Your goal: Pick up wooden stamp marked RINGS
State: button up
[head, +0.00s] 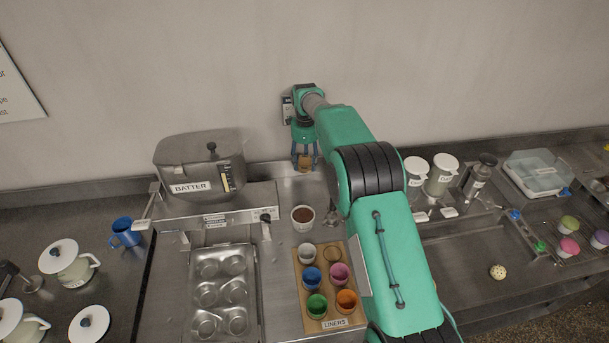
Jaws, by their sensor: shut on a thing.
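My gripper (305,157) points down near the back wall, to the right of the batter box. It is shut on a small brown wooden piece (305,162), which shows between the blue fingertips. This looks like the wooden stamp, but no RINGS marking can be read at this size. The fingers hide part of it. I cannot tell whether it is lifted clear of the steel counter or still touching it.
The batter box (196,162) stands left of my gripper. A cup of brown contents (302,215) and a liners tray (335,323) with several coloured cups lie in front. A muffin tin (247,320) is front left. White lidded canisters (440,175) stand right of my arm.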

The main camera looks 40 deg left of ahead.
aim_at(305, 156)
notch_tip(305, 156, up, 14)
dwell(0.4)
